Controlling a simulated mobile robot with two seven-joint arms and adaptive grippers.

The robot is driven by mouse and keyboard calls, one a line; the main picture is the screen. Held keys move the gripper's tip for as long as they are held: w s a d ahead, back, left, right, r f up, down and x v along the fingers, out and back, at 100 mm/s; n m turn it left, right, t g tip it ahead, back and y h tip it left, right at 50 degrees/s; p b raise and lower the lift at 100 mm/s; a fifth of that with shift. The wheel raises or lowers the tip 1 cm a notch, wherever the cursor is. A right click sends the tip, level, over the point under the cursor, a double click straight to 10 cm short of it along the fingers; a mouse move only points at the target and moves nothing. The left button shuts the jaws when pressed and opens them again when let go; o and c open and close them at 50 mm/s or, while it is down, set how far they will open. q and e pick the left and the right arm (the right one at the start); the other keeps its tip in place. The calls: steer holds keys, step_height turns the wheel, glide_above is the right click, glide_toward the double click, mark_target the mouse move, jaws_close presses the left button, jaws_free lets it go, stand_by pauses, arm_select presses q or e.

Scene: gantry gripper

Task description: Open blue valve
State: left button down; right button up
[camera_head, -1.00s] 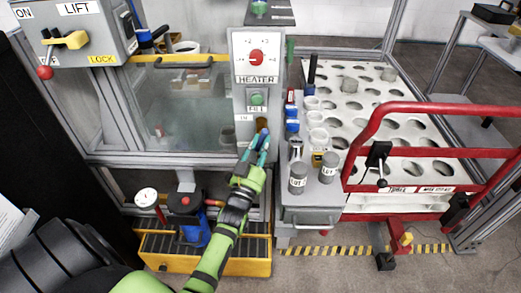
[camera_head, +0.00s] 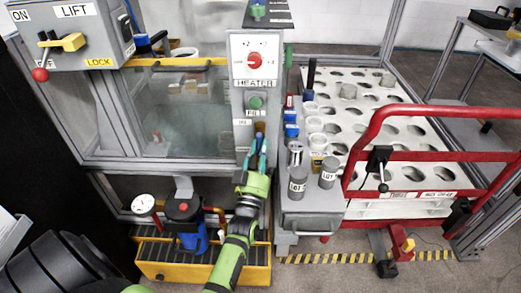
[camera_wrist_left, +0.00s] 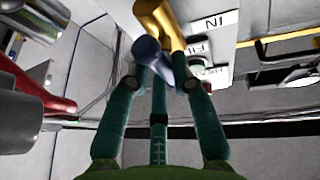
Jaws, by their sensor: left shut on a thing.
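The blue valve handle (camera_wrist_left: 150,52) shows in the left wrist view as a dark blue-grey piece joined to a brass pipe (camera_wrist_left: 156,18). My left gripper (camera_wrist_left: 166,76) is shut on the handle, with teal fingers on either side of it. In the head view my left gripper (camera_head: 257,152) reaches up to the grey panel below the HEATER dial (camera_head: 254,60) and a green FILL button (camera_head: 255,101). The brass part (camera_head: 260,128) shows just above the fingertips there. The fingers hide most of the valve in the head view. My right gripper is not in view.
Right of the panel, a white rack (camera_head: 390,100) with round holes stands behind a red rail (camera_head: 440,108). Grey LOT canisters (camera_head: 297,182) stand close right of my gripper. A yellow tray (camera_head: 165,268) holds a blue pump (camera_head: 187,225) below left.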

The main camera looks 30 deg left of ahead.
arm_select(q)
steer(key=shift+r, duration=0.15)
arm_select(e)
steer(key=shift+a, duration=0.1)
arm_select(q)
steer(key=c, duration=1)
jaws_free()
steer(key=shift+c, duration=0.2)
steer(key=v, duration=0.7)
steer(key=shift+s+f, duration=0.2)
steer(key=shift+s, duration=0.05)
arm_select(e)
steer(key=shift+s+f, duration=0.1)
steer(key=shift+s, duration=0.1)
arm_select(q)
steer(key=shift+w, duration=0.1)
